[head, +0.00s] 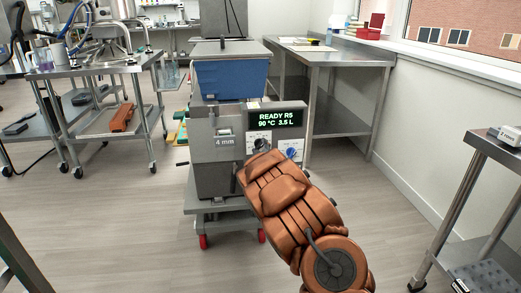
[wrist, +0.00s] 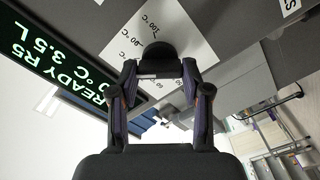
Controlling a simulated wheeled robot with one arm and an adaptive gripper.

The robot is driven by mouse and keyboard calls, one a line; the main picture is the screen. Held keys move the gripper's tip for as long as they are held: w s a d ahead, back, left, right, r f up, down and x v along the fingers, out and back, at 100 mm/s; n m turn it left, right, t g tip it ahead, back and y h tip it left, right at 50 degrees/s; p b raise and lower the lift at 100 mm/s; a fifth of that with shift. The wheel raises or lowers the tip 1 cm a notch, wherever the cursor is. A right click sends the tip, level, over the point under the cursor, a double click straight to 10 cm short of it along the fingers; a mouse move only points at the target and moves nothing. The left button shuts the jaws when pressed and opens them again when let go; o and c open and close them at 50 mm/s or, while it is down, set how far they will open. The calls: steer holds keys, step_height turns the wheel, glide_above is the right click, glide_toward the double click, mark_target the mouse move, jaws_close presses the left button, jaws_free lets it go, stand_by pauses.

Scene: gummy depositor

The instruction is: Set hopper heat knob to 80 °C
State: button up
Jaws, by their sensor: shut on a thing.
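The grey depositor (head: 215,150) stands ahead with a lit display (head: 276,116) reading "READY R5, 90 °C 3.5 L". The hopper heat knob (wrist: 158,54) is black, on a white dial plate (wrist: 195,45) with °C marks, in the wrist view. My gripper (wrist: 159,72) is shut on this knob, one finger on each side. The display also shows upside down in the wrist view (wrist: 58,62). In the head view my arm hides the gripper. The knob's pointer cannot be made out.
A blue knob (head: 292,153) sits on a second dial plate to the right of the heat dial. A blue hopper bin (head: 230,78) sits on top. Steel tables stand at the left (head: 95,70) and back right (head: 335,55). Open floor (head: 120,220) lies at the front left.

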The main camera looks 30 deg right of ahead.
steer(key=o, duration=1.2)
steer(key=shift+c, duration=0.2)
steer(key=v, duration=1.2)
